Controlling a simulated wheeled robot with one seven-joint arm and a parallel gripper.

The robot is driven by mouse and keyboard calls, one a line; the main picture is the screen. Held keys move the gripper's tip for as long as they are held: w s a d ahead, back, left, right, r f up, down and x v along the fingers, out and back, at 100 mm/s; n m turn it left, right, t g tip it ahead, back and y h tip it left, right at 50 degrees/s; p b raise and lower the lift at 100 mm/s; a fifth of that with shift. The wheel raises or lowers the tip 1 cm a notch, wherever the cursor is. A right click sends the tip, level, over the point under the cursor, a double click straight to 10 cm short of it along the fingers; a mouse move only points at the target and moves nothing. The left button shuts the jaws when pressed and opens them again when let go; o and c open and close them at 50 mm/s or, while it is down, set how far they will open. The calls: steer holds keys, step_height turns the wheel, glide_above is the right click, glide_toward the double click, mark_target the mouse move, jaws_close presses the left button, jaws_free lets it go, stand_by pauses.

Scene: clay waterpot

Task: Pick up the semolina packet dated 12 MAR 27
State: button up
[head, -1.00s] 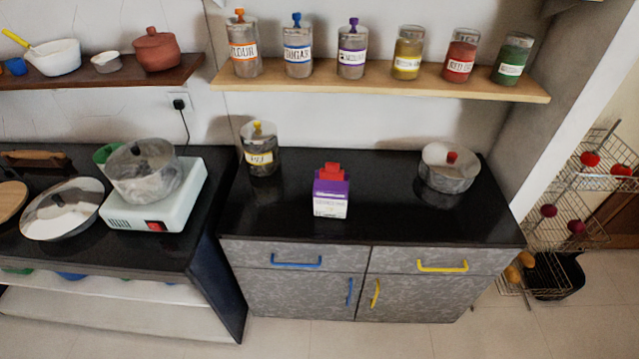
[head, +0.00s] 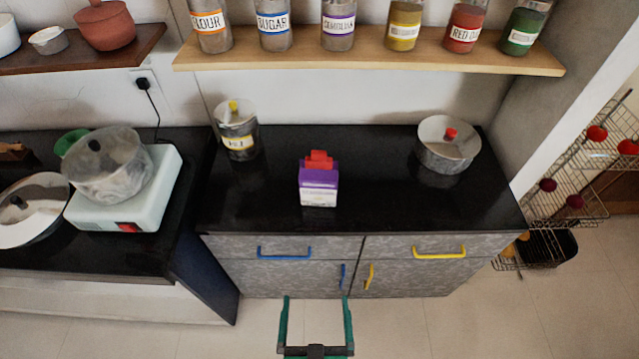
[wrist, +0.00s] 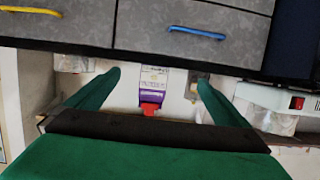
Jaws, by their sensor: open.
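One purple and white packet with a red top (head: 319,183) stands upright on the black countertop (head: 380,205). Its print is too small to read, so I cannot tell its date. My gripper (head: 317,302) is open and empty, low in the head view in front of the cabinet, apart from the packet. In the wrist view, the packet (wrist: 153,88) appears upside down between the two green fingers of my gripper (wrist: 159,78), beyond their tips.
A lidded jar (head: 237,135) stands left of the packet and a steel pot (head: 448,145) right. Above is a wooden shelf (head: 370,58) with several jars, one with a purple semolina label (head: 338,24). A white stove (head: 130,205) is at left. The counter around the packet is clear.

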mark_target(317, 185)
steer(key=shift+m+g+h, duration=0.4)
steer(key=shift+g+h, duration=0.1)
steer(key=shift+g, duration=0.2)
steer(key=w+r, duration=0.3)
steer(key=w, duration=0.6)
steer(key=w+r, duration=0.3)
steer(key=w, duration=0.6)
steer(key=w+r, duration=0.3)
steer(key=w, duration=0.5)
steer(key=shift+w+r, duration=0.3)
steer(key=shift+w, duration=0.1)
steer(key=x, duration=0.5)
steer(key=shift+w, duration=0.2)
steer(key=shift+r+x, duration=0.15)
steer(key=shift+x, duration=1.15)
steer(key=shift+r+x, duration=0.1)
steer(key=shift+x, duration=1.15)
steer(key=shift+w+d+r, duration=0.1)
steer(key=shift+d, duration=0.05)
steer(key=c, duration=1.3)
